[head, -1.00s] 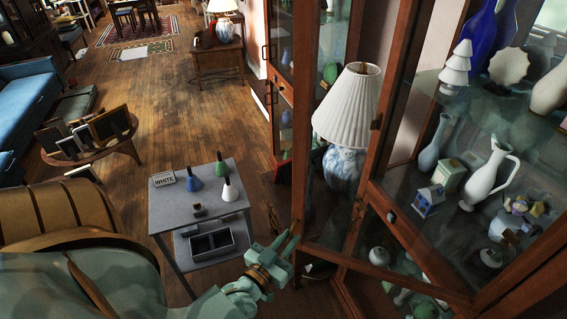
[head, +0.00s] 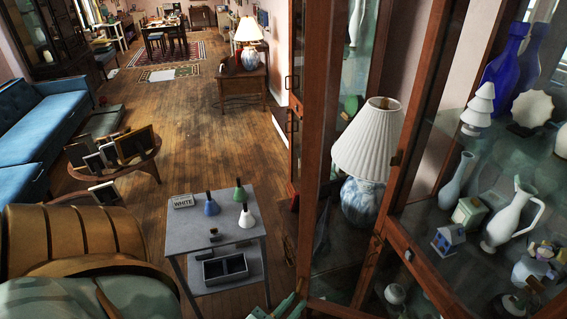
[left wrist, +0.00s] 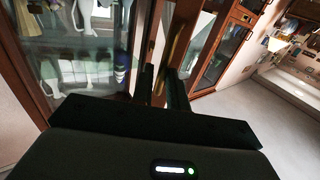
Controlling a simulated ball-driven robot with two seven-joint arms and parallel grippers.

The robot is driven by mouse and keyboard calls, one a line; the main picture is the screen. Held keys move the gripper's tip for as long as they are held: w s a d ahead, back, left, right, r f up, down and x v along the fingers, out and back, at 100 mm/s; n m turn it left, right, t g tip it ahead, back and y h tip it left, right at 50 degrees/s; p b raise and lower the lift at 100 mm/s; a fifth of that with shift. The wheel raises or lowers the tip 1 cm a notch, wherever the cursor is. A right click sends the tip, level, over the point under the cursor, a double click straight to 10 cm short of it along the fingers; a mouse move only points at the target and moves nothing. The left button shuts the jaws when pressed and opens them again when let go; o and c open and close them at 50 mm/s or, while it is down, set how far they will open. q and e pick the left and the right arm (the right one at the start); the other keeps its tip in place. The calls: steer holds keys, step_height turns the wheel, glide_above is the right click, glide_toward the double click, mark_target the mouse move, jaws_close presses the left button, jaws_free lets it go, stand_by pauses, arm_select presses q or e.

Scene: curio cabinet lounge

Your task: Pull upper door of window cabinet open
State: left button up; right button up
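The window cabinet's upper door is a tall glass panel in a brown wood frame (head: 313,120). It stands swung out from the cabinet (head: 430,275) in the head view, with hinges on its right side. A lamp shows through its glass. My left gripper (head: 282,309) is at the bottom edge, mostly cut off, near the door's lower free corner. In the left wrist view its two dark fingers (left wrist: 162,88) stand apart, with a brown wood edge (left wrist: 158,50) showing between and beyond them. Contact is unclear. My right gripper is not in view.
The cabinet shelves hold a blue vase (head: 505,62), a white pitcher (head: 510,218) and other fragile pieces. A pleated lamp (head: 368,145) stands behind the glass. Wooden floor (head: 190,130) is open beyond.

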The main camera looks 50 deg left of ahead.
arm_select(q)
steer(key=s+d, duration=0.4)
steer(key=s, duration=0.4)
steer(key=shift+s+d+p, duration=0.2)
steer(key=shift+d+p, duration=0.1)
stand_by(0.4)
